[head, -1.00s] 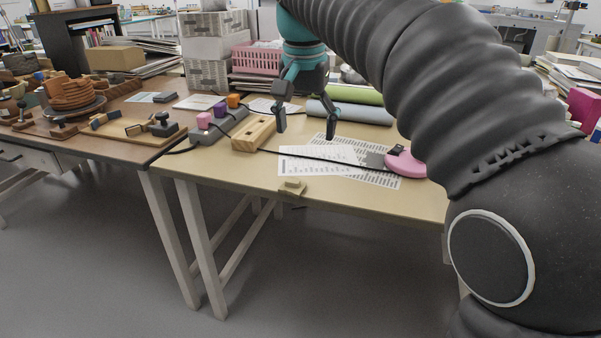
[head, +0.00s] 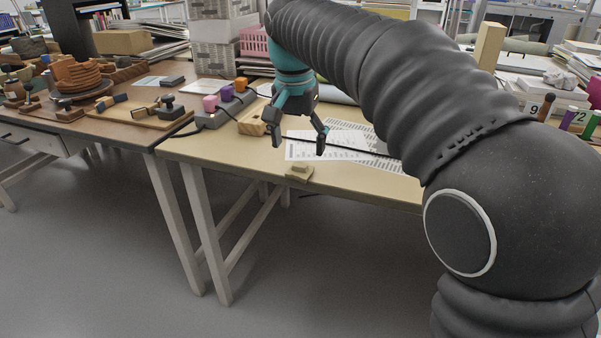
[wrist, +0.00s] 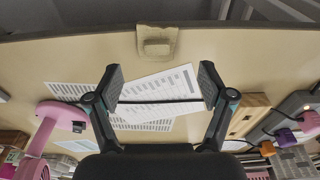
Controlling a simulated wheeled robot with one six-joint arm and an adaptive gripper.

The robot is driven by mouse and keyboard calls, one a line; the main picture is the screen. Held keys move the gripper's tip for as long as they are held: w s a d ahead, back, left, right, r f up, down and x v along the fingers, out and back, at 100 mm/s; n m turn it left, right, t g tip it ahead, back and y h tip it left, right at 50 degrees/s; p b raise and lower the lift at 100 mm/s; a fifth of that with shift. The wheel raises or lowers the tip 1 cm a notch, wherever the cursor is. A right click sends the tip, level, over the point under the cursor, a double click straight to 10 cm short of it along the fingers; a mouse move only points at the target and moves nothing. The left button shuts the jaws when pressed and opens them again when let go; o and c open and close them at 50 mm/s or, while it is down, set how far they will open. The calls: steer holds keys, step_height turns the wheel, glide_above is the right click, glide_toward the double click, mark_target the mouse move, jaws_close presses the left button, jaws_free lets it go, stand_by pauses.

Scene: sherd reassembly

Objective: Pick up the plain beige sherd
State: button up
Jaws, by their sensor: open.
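The plain beige sherd (head: 299,172) is a small piece at the front edge of the beige table, close in colour to the tabletop. In the wrist view the sherd (wrist: 156,32) is at the top centre, with a smaller raised patch on it. My gripper (head: 299,142) is open and empty, pointing down above the table behind the sherd. In the wrist view the gripper's fingers (wrist: 160,84) are spread wide over printed sheets, and the sherd lies beyond the fingertips, apart from them.
Printed sheets (head: 335,146) lie under and right of my gripper. A slotted wooden block (head: 252,124) and a grey strip with coloured cubes (head: 226,108) stand to the left. A pink object (wrist: 62,112) with a dark cable shows in the wrist view. The table around the sherd is clear.

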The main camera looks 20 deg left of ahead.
mark_target(300, 165)
steer(key=f, duration=0.3)
steer(key=shift+s+d+f+b, duration=0.15)
steer(key=shift+d+f+b, duration=0.05)
steer(key=shift+f+b, duration=0.2)
steer(key=shift+f, duration=0.6)
steer(key=c, duration=1.3)
steer(key=shift+r, duration=0.1)
